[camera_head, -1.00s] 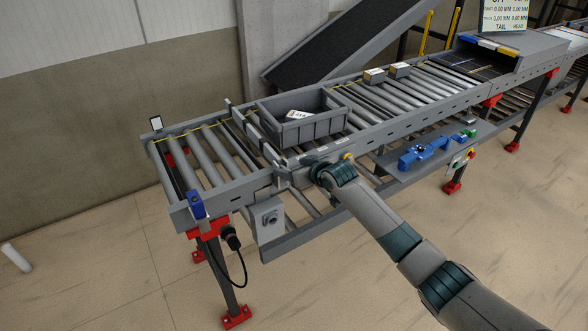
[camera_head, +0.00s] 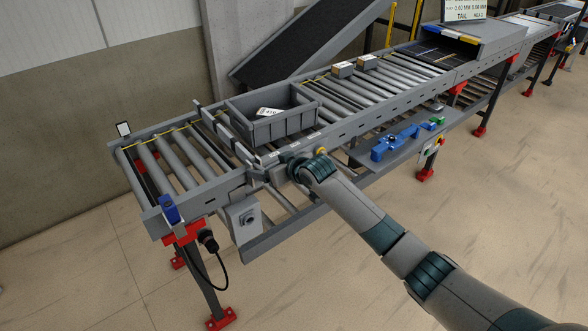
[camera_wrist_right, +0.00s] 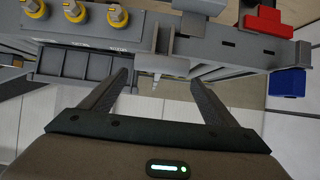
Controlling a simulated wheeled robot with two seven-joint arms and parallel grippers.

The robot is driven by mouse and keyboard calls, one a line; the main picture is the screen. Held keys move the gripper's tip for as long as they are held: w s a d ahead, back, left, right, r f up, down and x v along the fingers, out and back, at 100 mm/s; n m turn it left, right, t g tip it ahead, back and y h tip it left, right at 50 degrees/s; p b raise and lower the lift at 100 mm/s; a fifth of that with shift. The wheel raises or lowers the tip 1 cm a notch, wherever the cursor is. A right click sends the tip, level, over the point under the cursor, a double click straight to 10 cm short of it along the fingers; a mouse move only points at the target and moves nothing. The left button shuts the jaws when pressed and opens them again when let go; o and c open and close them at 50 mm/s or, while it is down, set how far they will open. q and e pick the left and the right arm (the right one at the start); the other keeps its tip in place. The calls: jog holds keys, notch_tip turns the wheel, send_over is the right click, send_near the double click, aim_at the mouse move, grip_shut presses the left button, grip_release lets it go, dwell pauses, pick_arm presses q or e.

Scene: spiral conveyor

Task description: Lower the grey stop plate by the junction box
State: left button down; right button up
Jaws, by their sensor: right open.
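The grey stop plate (camera_head: 222,128) stands raised across the rollers, just left of the grey tote (camera_head: 291,128). The grey junction box (camera_head: 245,219) hangs below the near side rail. My right gripper (camera_head: 268,173) is at the near rail by the plate's near end, above and right of the box; my wrist partly hides it. In the right wrist view my right gripper (camera_wrist_right: 163,82) is open, its fingers spread before the rail. A small pale pin-like part shows between the fingers; I cannot tell whether they touch it. My left gripper is out of view.
Yellow-ringed knobs (camera_wrist_right: 74,10) sit left of the fingers in the wrist view. A blue device (camera_head: 170,209) is on the conveyor's left end. A side shelf (camera_head: 372,160) holds a blue tool (camera_head: 394,143). Two small boxes (camera_head: 343,69) ride farther up. Floor in front is open.

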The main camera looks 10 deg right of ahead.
jog(key=b+v, duration=0.3)
jog(key=v, duration=1.2)
jog(key=shift+r, duration=0.15)
